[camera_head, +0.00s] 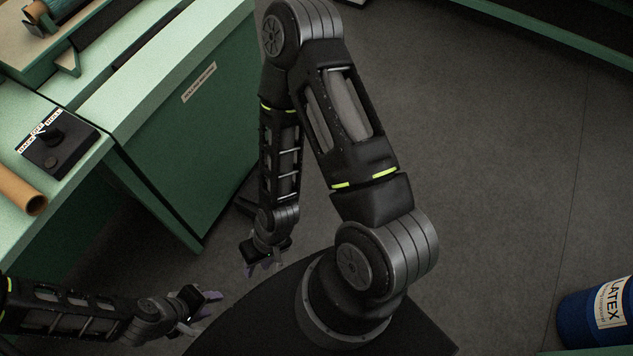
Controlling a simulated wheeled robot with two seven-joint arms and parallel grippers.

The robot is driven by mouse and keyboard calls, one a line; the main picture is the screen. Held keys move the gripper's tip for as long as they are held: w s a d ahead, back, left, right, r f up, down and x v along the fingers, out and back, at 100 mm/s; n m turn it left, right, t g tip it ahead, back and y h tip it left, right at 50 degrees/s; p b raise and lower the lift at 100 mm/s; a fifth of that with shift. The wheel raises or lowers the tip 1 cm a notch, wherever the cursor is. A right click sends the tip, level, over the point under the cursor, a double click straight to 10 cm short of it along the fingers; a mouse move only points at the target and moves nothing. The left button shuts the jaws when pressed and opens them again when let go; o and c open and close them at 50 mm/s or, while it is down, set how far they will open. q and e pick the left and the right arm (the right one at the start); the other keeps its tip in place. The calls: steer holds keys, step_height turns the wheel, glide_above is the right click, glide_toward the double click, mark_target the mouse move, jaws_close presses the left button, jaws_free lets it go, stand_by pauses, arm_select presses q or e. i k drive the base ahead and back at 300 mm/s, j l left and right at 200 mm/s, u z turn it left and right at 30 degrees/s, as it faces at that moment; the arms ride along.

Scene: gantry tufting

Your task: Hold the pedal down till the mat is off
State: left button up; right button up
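A low dark shape (246,206) on the floor beside the green machine may be the pedal; my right arm partly covers it and I cannot tell for sure. No mat can be made out. My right gripper (264,268) points down, its fingers apart and empty, a little nearer than that shape. My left gripper (209,309) is at the lower left, its fingers apart and empty, away from the machine.
The green rolling machine (185,135) stands at the left. On its bench are a black switch box (59,146) labelled back, off, roll, and a cardboard tube (22,190). A blue latex drum (597,318) is at the lower right. The grey floor (500,150) is clear.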

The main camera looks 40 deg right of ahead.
mark_target(251, 193)
steer(key=z, duration=0.8)
steer(key=i+l, duration=1)
steer(key=l, duration=0.2)
steer(key=u, duration=2.15)
